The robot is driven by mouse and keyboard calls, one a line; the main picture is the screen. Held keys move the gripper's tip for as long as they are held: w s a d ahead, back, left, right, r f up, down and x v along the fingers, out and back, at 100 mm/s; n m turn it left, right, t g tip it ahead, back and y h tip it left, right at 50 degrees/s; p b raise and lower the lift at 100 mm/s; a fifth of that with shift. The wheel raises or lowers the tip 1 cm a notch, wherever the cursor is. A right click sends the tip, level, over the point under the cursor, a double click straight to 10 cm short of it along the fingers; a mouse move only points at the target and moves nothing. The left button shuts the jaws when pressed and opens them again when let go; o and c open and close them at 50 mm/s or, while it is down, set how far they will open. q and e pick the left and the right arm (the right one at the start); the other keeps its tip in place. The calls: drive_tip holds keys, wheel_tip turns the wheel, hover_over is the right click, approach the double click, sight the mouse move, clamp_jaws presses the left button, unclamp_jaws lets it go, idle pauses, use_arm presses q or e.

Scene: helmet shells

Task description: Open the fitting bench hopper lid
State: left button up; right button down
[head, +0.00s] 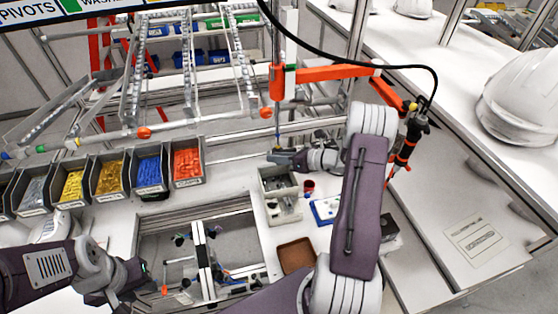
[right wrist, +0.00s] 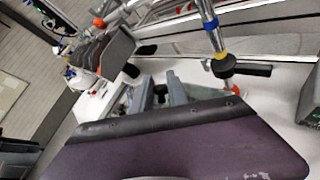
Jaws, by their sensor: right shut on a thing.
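I cannot pick out the hopper lid with certainty in either view. My right gripper (head: 285,157) reaches over the back of the white bench, behind a grey compartment tray (head: 281,221). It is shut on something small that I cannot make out. In the right wrist view its grey fingers (right wrist: 162,92) point away beyond my purple link, which hides what lies below them. My left gripper (head: 138,275) hangs low at the left, by a rectangular framed opening (head: 190,209) in the bench; its jaws are too small and dark to read.
Bins of yellow parts (head: 72,187), blue parts (head: 149,172) and orange parts (head: 187,164) line the back left. An orange jib (head: 325,73) holds a hanging driver (head: 408,142) near my right arm. A brown tray (head: 297,256) lies at the front. White helmet shells (head: 520,95) stand at right.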

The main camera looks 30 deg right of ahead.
drive_tip(key=shift+w+d+r+m+g, duration=0.25)
drive_tip(key=shift+w+r+m+g, duration=0.25)
drive_tip(key=shift+w, duration=0.4)
drive_tip(key=shift+w+d+r+p, duration=0.1)
drive_tip(key=shift+w+r+p, duration=0.05)
drive_tip(key=shift+w, duration=0.25)
drive_tip(key=shift+w+d+r+p, duration=0.1)
drive_tip(key=shift+w+p, duration=0.05)
drive_tip(key=shift+w, duration=0.25)
drive_tip(key=shift+w+d+r, duration=0.1)
drive_tip(key=shift+w+d, duration=0.05)
drive_tip(key=shift+w, duration=0.6)
